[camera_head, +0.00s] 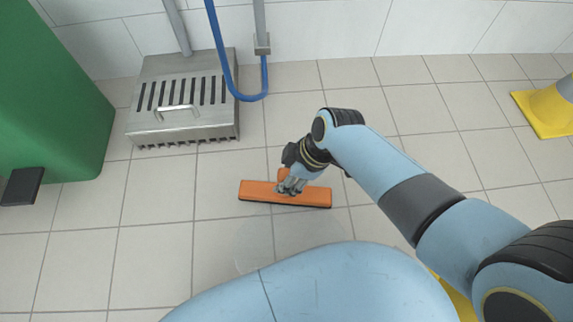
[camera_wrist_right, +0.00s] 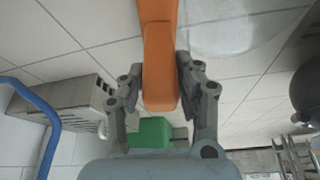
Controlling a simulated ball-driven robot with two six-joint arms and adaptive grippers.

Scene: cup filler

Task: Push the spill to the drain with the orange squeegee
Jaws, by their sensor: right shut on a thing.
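The orange squeegee (camera_head: 257,190) lies low at the tiled floor, its long head running left to right in the head view. My right gripper (camera_head: 291,186) is shut on its short orange handle, which shows between the fingers in the right wrist view (camera_wrist_right: 160,75). The spill (camera_head: 290,230) is a faint, clear puddle on the near side of the squeegee head; my blue body hides its near edge. It also shows in the right wrist view (camera_wrist_right: 225,28). My left gripper is out of view.
A blue hose (camera_head: 222,50) hangs beside the metal box. A green cabinet or bin (camera_head: 50,90) with a black pedal (camera_head: 22,186) stands at the left. A yellow object (camera_head: 545,115) is at the far right. Floor left of the squeegee is clear.

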